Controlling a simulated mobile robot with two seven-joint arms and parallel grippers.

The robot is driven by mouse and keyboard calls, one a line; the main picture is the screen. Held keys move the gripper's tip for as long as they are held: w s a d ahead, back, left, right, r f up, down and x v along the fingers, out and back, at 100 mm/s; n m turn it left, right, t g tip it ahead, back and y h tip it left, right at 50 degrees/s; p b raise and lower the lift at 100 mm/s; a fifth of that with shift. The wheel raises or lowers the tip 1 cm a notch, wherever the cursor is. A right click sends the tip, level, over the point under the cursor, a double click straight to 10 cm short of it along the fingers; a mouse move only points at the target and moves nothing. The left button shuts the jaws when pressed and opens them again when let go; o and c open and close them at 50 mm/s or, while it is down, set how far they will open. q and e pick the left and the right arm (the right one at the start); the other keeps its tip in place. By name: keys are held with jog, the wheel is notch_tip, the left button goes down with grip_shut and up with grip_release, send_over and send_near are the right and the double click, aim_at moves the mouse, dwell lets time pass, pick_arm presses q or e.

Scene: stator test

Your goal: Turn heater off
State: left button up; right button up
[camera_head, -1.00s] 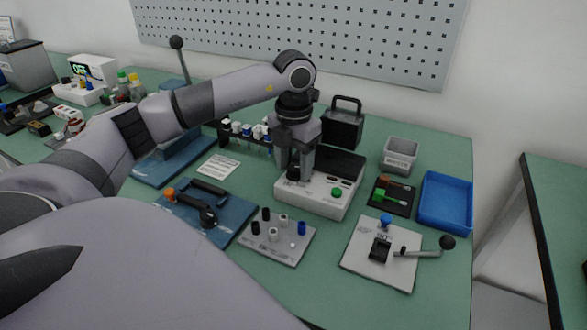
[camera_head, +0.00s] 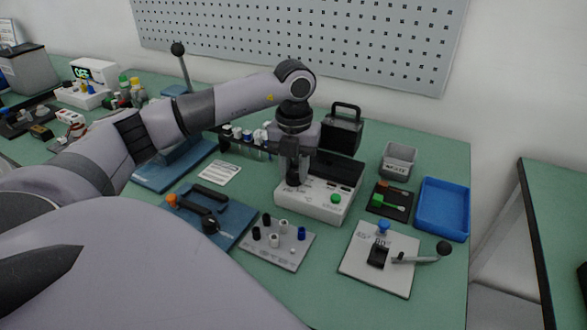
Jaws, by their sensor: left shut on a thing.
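The heater appears to be the white box with a black top panel (camera_head: 320,203) at the middle of the table, with a green button (camera_head: 336,199) on its front right. My left gripper (camera_head: 293,180) points down over the box's left front part. It is shut on a dark knob (camera_head: 292,183) there, which the fingers largely hide. My right gripper does not show.
A grey plate with pegs (camera_head: 270,255) and a blue fixture (camera_head: 235,229) lie in front. A white plate with a lever (camera_head: 400,281) and a blue tray (camera_head: 443,231) are at right. A tube rack (camera_head: 240,151) and black case (camera_head: 341,134) stand behind.

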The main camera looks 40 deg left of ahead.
aim_at(294, 173)
pick_arm(q)
jog(key=o, duration=0.8)
jog(key=shift+r, duration=0.1)
notch_tip(294, 173, up, 6)
jog(key=p, duration=0.5)
